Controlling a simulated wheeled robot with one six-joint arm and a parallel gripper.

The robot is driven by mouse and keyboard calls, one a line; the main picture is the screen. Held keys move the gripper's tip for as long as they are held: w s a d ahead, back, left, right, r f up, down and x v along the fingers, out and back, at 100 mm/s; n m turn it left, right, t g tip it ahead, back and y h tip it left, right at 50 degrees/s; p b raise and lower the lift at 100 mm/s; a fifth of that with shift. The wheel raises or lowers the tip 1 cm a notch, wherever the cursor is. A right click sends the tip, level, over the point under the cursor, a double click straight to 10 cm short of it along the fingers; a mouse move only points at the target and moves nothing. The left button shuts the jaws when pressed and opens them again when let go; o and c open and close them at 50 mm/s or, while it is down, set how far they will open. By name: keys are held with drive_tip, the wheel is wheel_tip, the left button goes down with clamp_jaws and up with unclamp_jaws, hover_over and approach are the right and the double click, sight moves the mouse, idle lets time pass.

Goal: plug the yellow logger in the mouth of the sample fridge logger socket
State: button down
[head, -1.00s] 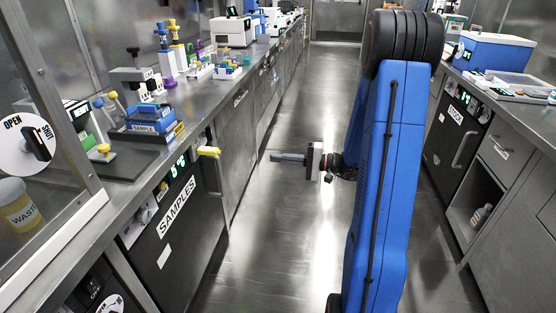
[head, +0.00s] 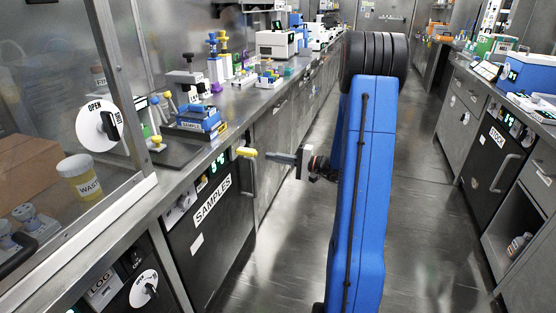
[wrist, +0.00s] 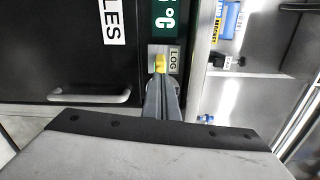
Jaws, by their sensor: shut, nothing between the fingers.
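The yellow logger (head: 246,152) sticks out from the front of the sample fridge (head: 220,240), near its top edge and beside the green display. In the wrist view the logger (wrist: 160,64) sits at a silver plate marked LOG, the logger socket (wrist: 160,49). The logger and my fingers hide the socket's mouth, so I cannot tell how deep the logger sits. My gripper (head: 269,156) is shut and empty, its tips pointing at the logger's outer end. In the wrist view my fingertips (wrist: 160,78) are right at the logger; I cannot tell whether they touch.
The fridge's door handle (wrist: 90,96) stands out beside the socket. The steel counter (head: 215,150) above holds a blue rack (head: 199,118) and several other items. The aisle floor (head: 415,200) is clear. Another bench with a fridge (head: 490,150) lines the right side.

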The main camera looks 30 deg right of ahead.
drive_tip(key=shift+x, duration=1.65)
drive_tip(key=shift+w+a, duration=0.3)
drive_tip(key=shift+w, duration=0.15)
drive_tip(key=shift+d, duration=0.1)
drive_tip(key=v, duration=2)
drive_tip(key=shift+f, duration=0.1)
